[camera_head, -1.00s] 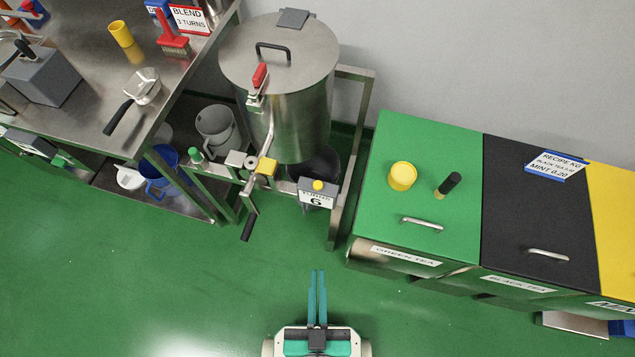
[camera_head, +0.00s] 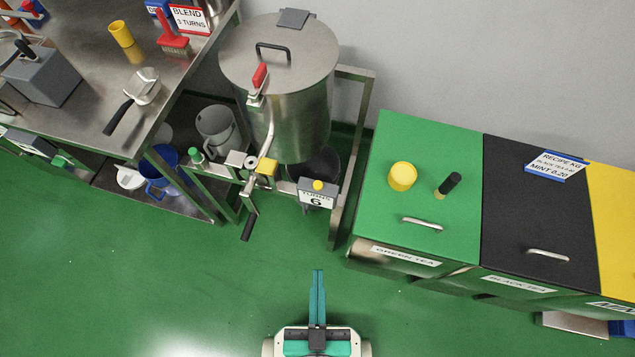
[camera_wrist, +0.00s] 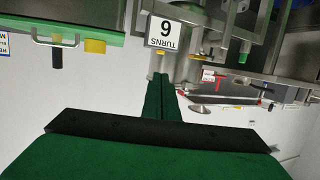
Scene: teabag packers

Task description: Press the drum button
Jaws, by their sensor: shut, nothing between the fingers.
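The steel drum (camera_head: 278,90) stands in a metal frame with a crank on its front. A small counter sign reading "TURNS 6" (camera_head: 316,199) is on the frame, with a yellow button (camera_head: 318,185) on top. A green button (camera_head: 195,155) sits on the frame further left. Which is the drum button I cannot tell. My gripper (camera_head: 318,273) is shut and empty, below the sign and apart from it. In the upside-down wrist view its fingertips (camera_wrist: 160,77) point at the counter sign (camera_wrist: 164,31) and its yellow button (camera_wrist: 161,52).
A crank handle (camera_head: 247,226) hangs at the drum's front left. A steel table (camera_head: 165,85) is at left. The green floor ahead is open.

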